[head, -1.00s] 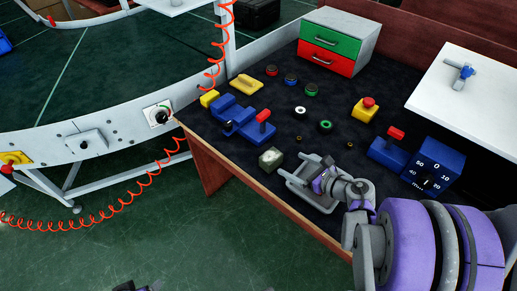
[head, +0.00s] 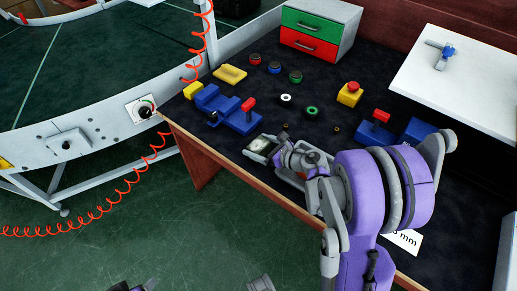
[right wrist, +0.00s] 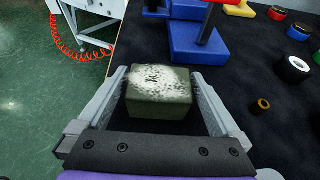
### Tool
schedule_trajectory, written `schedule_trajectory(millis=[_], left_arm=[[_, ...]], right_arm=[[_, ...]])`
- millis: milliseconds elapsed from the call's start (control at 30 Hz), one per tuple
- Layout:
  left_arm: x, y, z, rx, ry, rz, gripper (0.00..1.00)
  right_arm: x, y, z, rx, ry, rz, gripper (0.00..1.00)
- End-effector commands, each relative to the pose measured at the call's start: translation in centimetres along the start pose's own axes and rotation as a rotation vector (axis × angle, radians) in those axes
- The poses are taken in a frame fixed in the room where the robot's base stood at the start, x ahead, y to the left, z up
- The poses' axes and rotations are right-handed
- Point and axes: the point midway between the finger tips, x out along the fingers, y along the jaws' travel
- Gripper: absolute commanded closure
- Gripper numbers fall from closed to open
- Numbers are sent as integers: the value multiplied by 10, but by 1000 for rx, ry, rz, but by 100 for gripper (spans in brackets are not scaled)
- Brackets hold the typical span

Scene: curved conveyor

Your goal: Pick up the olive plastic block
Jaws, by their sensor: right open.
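The olive block (head: 262,144) is a small dull green cube with a worn whitish top. It sits on the dark mat near the front left edge of the bench. My right gripper (head: 265,151) is open, low over the bench, with its jaws at the block. In the right wrist view the block (right wrist: 160,92) stands between the two open grey fingers (right wrist: 160,82), with a narrow gap on each side.
A blue block with a red knob (head: 241,118) stands just beyond the olive block. Black rings with coloured tops (head: 285,99) and a yellow button box (head: 349,93) lie further back. A drawer cabinet (head: 319,30) stands at the rear. The bench's front edge (head: 222,158) is close by.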

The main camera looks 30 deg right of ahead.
Motion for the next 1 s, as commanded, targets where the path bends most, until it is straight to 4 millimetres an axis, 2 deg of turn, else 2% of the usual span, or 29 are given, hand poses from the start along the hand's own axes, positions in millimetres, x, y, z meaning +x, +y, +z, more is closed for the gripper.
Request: schedule_trajectory(millis=[233,633,867,1000], left_arm=[[0,0,0,0,0,0,29],[0,0,0,0,0,0,29],[0,0,0,0,0,0,29],[-5,0,-2,0,2,0,29]], right_arm=[[1,0,0,0,0,0,2],[1,0,0,0,0,0,74],[1,0,2,0,-1,0,74],[-6,0,16,0,-1,0,74]])
